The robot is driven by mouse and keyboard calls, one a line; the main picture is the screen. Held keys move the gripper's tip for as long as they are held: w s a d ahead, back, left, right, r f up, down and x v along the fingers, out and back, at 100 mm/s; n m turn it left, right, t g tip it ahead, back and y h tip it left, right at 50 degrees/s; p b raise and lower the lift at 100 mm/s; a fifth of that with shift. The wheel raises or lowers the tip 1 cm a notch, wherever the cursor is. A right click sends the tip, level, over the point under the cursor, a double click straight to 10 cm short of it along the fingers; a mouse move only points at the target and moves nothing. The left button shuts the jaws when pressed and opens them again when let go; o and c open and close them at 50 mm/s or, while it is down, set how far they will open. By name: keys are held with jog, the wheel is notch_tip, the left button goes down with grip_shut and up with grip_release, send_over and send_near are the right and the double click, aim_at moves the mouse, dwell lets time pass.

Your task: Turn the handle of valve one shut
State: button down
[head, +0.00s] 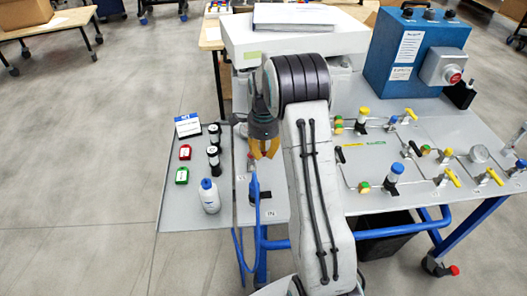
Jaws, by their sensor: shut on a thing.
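My gripper (264,152) points down with its orange fingertips over the left end of the panel's pipework. It is shut on what seems to be the handle of valve one, mostly hidden behind the fingers and arm. A small reddish part (251,164) shows just below the left fingertip, at the top of a blue hose (254,187). The handle's angle cannot be told.
Left of my gripper stand dark cylinders (213,151), a red lock (185,152), a green lock (182,175) and a white bottle (209,196). Yellow-handled valves (453,177) and a blue box (416,55) are at the right.

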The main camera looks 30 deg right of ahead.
aim_at(264, 155)
jog(key=shift+s+a+f+m, duration=0.1)
jog(key=shift+s+f+m, duration=0.2)
jog(key=c, duration=1.4)
grip_release()
jog(key=shift+w, duration=0.1)
jog(key=o, duration=0.4)
jog(key=shift+w+r, duration=0.1)
jog(key=shift+r, duration=0.05)
jog(key=shift+r, duration=0.1)
notch_tip(264, 155, up, 12)
jog(key=shift+f, duration=0.1)
